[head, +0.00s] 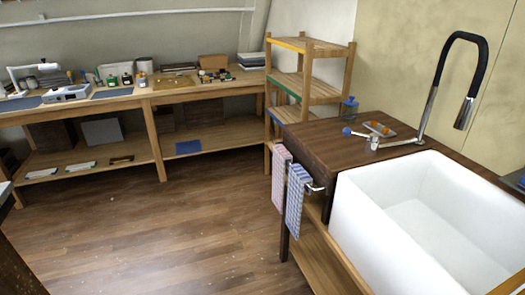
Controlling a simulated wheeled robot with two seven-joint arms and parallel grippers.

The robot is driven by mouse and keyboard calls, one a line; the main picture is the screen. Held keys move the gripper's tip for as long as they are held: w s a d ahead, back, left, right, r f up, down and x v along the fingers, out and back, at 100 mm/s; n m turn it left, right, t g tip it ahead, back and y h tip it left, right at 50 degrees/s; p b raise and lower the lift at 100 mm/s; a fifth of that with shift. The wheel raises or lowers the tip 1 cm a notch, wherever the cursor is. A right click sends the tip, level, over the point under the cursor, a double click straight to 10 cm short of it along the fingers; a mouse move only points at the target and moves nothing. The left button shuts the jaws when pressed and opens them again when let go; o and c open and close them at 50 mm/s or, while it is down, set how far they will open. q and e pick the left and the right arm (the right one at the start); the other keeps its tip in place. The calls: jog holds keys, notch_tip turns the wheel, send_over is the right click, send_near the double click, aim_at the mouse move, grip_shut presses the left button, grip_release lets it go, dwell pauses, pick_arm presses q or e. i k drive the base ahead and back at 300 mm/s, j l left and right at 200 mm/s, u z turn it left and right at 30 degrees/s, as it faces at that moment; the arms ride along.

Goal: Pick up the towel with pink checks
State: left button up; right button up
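The towel with pink checks (280,180) hangs at the left end of the dark wooden sink counter (320,135), near the middle of the head view. A towel with blue checks (295,200) hangs just right of it and closer to me, on a metal rail (316,188). The blue towel stands close to the pink one's right edge; I cannot tell whether they touch. The pink towel's support is mostly hidden. Neither of my grippers shows in the head view.
A white sink (390,240) with a tall black tap (440,85) fills the right. A wooden shelf unit (305,85) stands behind the counter. A long workbench (190,85) with many items runs along the back wall. The wooden floor (170,235) left of the towels is clear.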

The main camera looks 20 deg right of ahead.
aim_at(281, 153)
jog(key=i+j+z, duration=0.1)
jog(key=i+z, duration=0.3)
jog(key=i+j+z, duration=0.35)
jog(key=i, duration=0.15)
jog(key=i+j+z, duration=0.2)
jog(key=i+z, duration=0.2)
jog(key=i+j+z, duration=0.4)
jog(key=j, duration=0.1)
